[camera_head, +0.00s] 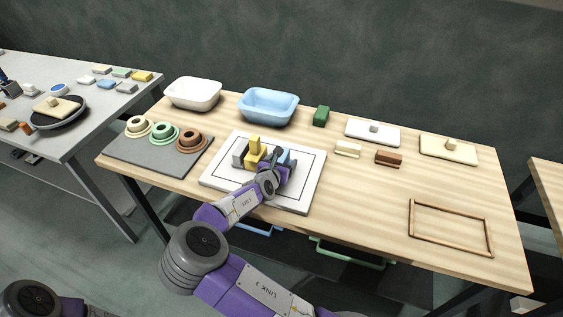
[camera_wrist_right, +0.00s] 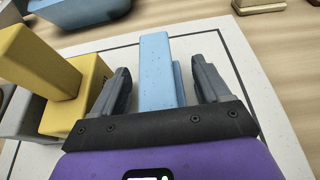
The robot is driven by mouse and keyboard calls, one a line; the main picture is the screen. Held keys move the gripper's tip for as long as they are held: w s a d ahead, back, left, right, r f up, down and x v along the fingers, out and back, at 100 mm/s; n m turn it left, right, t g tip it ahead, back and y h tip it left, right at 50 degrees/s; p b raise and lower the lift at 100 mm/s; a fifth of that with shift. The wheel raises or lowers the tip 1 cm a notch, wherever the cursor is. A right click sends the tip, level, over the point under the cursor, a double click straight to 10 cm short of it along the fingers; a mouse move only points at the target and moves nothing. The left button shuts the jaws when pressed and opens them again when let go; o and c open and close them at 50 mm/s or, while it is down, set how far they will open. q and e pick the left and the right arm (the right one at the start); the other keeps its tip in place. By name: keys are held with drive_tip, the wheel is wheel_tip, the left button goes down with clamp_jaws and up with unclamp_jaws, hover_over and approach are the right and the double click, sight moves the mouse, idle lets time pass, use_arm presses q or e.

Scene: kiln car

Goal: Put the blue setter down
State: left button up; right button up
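The blue setter (camera_wrist_right: 158,70) stands on the white board with a black outline (camera_head: 222,176). In the head view only a small part of the blue setter (camera_head: 283,154) shows past my gripper. My right gripper (camera_wrist_right: 162,85) has one finger on each side of it, with narrow gaps showing, so it looks open around the setter. The right gripper also shows in the head view (camera_head: 278,163). A yellow setter (camera_head: 254,148) and a grey one (camera_head: 239,155) stand just left of it on the same board. My left gripper is out of view.
A white basin (camera_head: 193,93) and a blue basin (camera_head: 268,106) stand behind the board. Ring-shaped pieces (camera_head: 164,134) sit on a grey mat (camera_head: 125,149) at left.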

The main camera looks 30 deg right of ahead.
drive_tip(key=shift+r, duration=0.15)
drive_tip(key=shift+s+a+r, duration=0.15)
drive_tip(key=shift+a, duration=0.15)
drive_tip(key=p+v, duration=0.3)
drive_tip(key=v, duration=0.8)
drive_tip(key=shift+s+a+r, duration=0.1)
drive_tip(key=shift+a, duration=0.05)
